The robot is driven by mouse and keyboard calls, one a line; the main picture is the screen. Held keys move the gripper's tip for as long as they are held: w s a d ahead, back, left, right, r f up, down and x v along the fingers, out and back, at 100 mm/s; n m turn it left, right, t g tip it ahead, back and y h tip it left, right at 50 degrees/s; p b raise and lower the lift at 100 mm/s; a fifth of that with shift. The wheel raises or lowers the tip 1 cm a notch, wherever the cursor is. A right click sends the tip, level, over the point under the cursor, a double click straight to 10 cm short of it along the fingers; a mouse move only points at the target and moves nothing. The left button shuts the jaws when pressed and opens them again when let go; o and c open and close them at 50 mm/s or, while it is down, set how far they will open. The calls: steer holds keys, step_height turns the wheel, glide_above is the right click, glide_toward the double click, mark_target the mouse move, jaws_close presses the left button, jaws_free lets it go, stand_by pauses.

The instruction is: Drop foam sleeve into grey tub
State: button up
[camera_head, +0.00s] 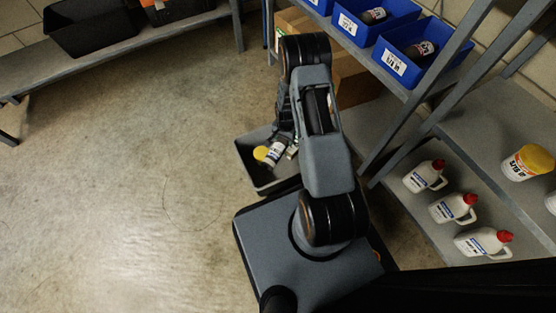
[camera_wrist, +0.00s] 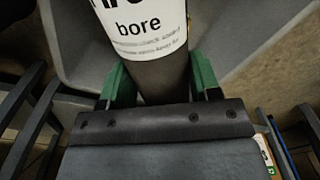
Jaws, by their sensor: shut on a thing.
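The foam sleeve (camera_wrist: 150,35) is a dark cylinder with a white label reading "bore" in the wrist view. My gripper (camera_wrist: 161,82) is shut on it, with a green fingertip on each side. In the head view the sleeve (camera_head: 275,154) shows its white label just below my arm, with my gripper (camera_head: 287,147) partly hidden at its right. The grey tub (camera_head: 247,160) is on the floor, and the sleeve appears over its opening. The tub's grey wall (camera_wrist: 72,40) also shows behind the sleeve in the wrist view. The gap between sleeve and tub floor is unclear.
Right of my arm, a rack holds blue bins (camera_head: 376,20) and white bottles (camera_head: 453,207). A cardboard box (camera_head: 358,82) stands behind. The floor (camera_head: 150,150) at left is clear.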

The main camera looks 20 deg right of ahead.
steer(key=shift+f, duration=0.2)
steer(key=o, duration=1.1)
steer(key=shift+c, duration=0.2)
step_height(320, 180, up, 14)
steer(key=p, duration=0.6)
